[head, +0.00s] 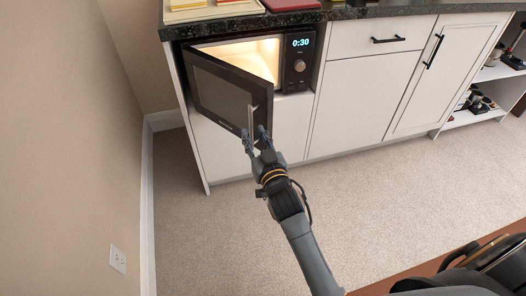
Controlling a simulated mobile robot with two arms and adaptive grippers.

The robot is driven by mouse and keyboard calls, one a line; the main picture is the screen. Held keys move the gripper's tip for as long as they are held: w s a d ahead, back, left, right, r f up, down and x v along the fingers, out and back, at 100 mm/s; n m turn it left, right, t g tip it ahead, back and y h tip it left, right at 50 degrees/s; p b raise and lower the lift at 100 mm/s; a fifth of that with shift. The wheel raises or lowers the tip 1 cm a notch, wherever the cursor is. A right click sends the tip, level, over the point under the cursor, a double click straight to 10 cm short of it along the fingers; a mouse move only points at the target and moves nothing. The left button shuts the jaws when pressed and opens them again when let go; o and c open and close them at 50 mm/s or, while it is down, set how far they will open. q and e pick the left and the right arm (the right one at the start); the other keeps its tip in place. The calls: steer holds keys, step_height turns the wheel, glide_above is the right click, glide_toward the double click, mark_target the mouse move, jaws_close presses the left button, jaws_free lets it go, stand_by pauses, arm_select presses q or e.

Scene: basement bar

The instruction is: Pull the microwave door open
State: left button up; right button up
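The black microwave (299,62) is built into the cabinet under the counter, with a lit interior (262,52) and a display reading 0:30. Its dark door (222,97) is hinged at the left and stands partly open, swung out toward me. A thin upright handle (250,117) is near the door's free edge. My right gripper (256,140) is at the lower end of this handle, with its fingers spread apart. I cannot tell whether a finger touches the handle or door. My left gripper is not in view.
A dark countertop (350,11) with books (212,9) runs above. White cabinets (365,85) with black handles stand right of the microwave, then open shelves (490,73). A beige wall (65,130) is close at the left. The carpet (220,230) in front is clear.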

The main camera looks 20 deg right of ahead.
steer(key=s, duration=0.8)
steer(key=shift+s, duration=0.25)
